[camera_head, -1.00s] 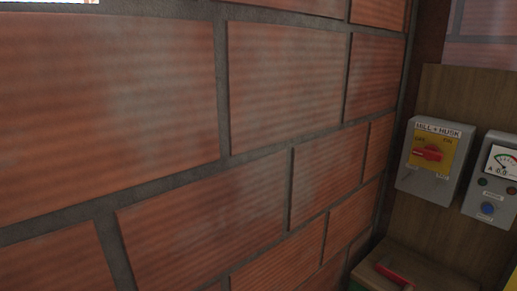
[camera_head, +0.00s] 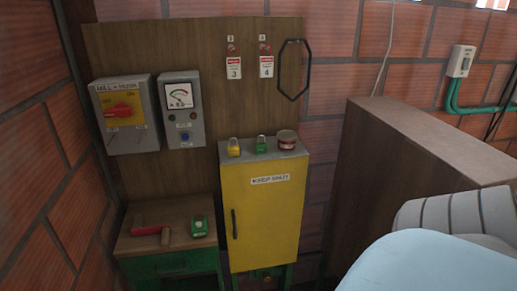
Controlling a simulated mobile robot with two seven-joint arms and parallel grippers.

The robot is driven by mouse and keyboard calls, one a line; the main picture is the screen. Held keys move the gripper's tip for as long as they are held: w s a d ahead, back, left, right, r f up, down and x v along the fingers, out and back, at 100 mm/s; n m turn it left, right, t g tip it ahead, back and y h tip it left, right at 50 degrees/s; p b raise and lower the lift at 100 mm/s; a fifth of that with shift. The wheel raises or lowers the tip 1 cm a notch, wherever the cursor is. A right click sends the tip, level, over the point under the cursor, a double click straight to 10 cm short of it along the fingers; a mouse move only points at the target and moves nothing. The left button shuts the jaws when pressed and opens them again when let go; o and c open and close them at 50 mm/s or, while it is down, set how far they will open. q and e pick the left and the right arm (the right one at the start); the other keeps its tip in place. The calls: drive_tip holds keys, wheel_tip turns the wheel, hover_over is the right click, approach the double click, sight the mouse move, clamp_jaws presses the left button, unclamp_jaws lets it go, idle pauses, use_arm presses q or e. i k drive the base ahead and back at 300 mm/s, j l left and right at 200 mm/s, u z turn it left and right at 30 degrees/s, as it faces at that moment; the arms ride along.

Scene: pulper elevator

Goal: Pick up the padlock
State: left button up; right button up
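One is a yellow padlock (camera_head: 234,148) near the left end of the top. The other is a green padlock (camera_head: 261,145) just to its right. Both look upright and apart from each other. Neither of my grippers is in view, so nothing shows of what they hold.
The yellow cabinet (camera_head: 262,215) has a shut door labelled keep shut. A lower wooden bench (camera_head: 180,250) holds a red tool (camera_head: 148,229) and a green object (camera_head: 199,227). A brown partition (camera_head: 390,170) stands at right.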

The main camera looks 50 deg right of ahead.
sight(233, 151)
drive_tip(key=z, duration=1.5)
